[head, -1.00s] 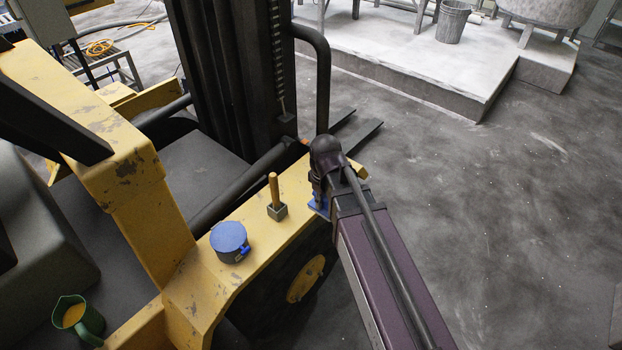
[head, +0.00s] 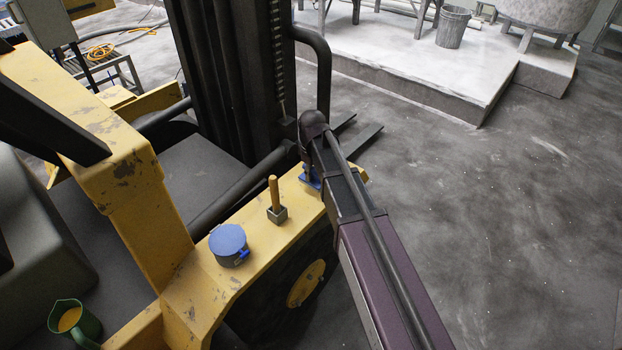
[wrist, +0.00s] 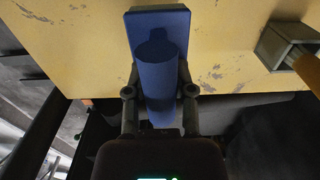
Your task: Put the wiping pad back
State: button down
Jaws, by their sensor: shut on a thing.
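The wiping pad (wrist: 130,42) is a flat blue block with a thick blue round handle (wrist: 158,80). In the wrist view my gripper (wrist: 160,92) is shut on the handle, one dark finger on each side. The pad is over the yellow ledge; I cannot tell whether it touches it. In the head view only a small part of the blue pad (head: 310,182) shows beside my arm, near the far end of the yellow ledge (head: 250,221). My fingers are hidden there by the arm.
A wooden-handled tool stands in a square metal holder (head: 277,214) on the ledge, right of the pad in the wrist view. A blue-lidded pot (head: 229,243) sits nearer. A green jug (head: 88,325) is at lower left. A dark mast (head: 230,80) rises behind.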

jog(key=shift+w, duration=0.1)
jog(key=shift+w, duration=0.2)
jog(key=shift+w+a+f+b, duration=0.15)
jog(key=shift+w+f+b, duration=0.2)
jog(key=shift+f+b, duration=1.5)
jog(key=shift+c, duration=2.2)
grip_release()
jog(key=shift+r, duration=0.1)
notch_tip(320, 180, up, 12)
jog(key=p, duration=1.2)
